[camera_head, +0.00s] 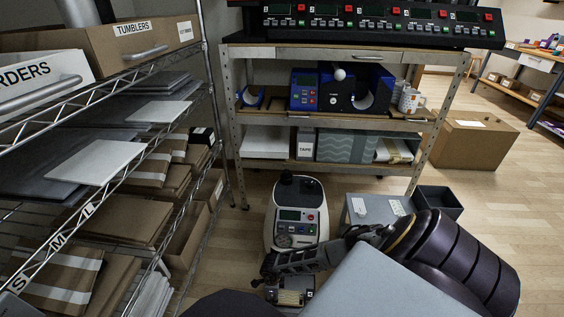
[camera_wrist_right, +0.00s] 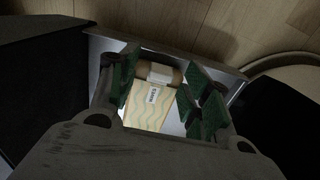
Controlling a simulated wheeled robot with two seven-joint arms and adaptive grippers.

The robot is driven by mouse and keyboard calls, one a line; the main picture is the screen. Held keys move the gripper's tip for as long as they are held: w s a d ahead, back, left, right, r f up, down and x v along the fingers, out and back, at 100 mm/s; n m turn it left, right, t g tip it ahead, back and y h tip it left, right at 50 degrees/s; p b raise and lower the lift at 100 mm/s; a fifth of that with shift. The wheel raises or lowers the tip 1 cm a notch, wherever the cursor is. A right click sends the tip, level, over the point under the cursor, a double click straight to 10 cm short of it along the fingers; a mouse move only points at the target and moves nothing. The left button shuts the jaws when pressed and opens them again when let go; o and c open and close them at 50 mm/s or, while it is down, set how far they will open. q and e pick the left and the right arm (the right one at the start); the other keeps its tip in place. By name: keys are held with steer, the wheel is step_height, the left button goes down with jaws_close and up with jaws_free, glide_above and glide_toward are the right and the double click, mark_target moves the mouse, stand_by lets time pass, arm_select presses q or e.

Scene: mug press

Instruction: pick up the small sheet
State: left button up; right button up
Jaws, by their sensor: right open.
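A small cream sheet with a wavy pattern and a label (camera_wrist_right: 146,102) lies in a shallow grey metal tray in the right wrist view. I cannot tell for sure that it is the small sheet. A brown roll with a pale band (camera_wrist_right: 160,74) lies at its far end. My right gripper (camera_wrist_right: 163,97) is open, its green pads on either side of the sheet, with nothing held. In the head view the right gripper (camera_head: 268,277) is low, by a small beige item (camera_head: 290,298) at the bottom centre. My left gripper is not in view.
A wire rack at left holds grey sheets and a pale sheet (camera_head: 105,160), with S, M and L labels on its edge. A white machine (camera_head: 297,214) stands on the floor beyond my right gripper. A metal shelf unit (camera_head: 340,55) stands behind; open floor is at right.

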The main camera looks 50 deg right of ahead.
steer(key=c, duration=0.7)
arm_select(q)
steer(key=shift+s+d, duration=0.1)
arm_select(e)
steer(key=shift+c, duration=0.3)
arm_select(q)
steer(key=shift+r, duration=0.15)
arm_select(e)
steer(key=shift+r, duration=0.2)
